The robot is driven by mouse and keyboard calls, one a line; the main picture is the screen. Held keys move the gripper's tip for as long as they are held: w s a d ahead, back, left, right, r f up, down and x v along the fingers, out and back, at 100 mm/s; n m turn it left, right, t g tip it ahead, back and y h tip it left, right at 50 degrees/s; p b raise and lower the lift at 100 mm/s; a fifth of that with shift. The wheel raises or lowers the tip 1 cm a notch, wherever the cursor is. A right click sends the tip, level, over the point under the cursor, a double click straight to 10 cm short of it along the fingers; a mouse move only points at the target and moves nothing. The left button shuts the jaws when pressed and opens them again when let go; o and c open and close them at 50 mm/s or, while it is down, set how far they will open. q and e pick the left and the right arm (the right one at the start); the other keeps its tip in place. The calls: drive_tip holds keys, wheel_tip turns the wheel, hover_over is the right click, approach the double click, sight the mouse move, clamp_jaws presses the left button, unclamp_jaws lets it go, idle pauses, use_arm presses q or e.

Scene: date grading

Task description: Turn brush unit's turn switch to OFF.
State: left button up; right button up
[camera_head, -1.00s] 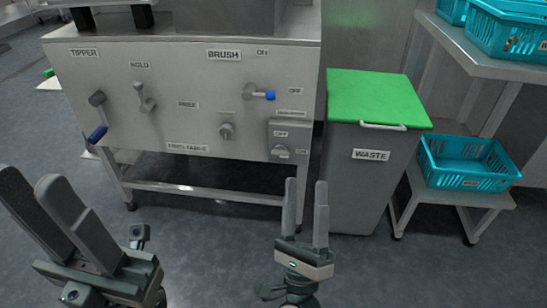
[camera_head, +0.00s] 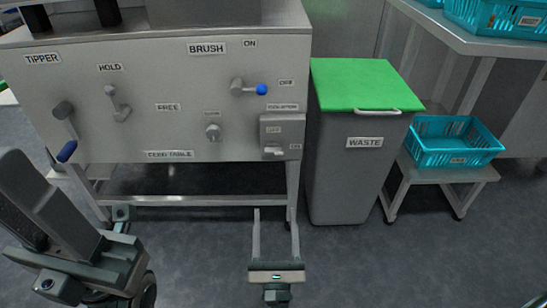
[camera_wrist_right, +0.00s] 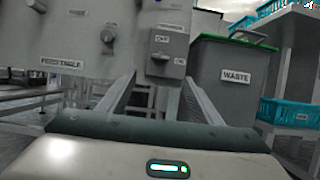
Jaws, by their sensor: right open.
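The brush unit's turn switch (camera_head: 248,88) is a grey lever with a blue knob, below the BRUSH label (camera_head: 207,48) on the metal panel. Its lever points right, towards the OFF label (camera_head: 286,82); the ON label (camera_head: 250,43) is above it. My right gripper (camera_head: 273,215) is open and empty, below the switch in the head view and apart from it. In the right wrist view its fingers (camera_wrist_right: 155,80) are spread, with the panel ahead. My left gripper (camera_head: 22,190) is at the lower left, fingers apart, with nothing seen between them.
A switch box (camera_head: 284,133) with OFF and ON labels is below the lever. A small knob (camera_head: 213,132) and two other levers are to the left. The green-lidded waste bin (camera_head: 345,180) stands right of the panel, beside a stand with a teal crate (camera_head: 427,157).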

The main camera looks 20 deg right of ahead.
sight(274, 154)
drive_tip(key=b+x, duration=0.1)
drive_tip(key=x, duration=1.6)
drive_tip(key=shift+w+r, duration=0.1)
drive_tip(key=shift+w, duration=0.05)
drive_tip(key=shift+c, duration=0.6)
drive_tip(key=c, duration=0.9)
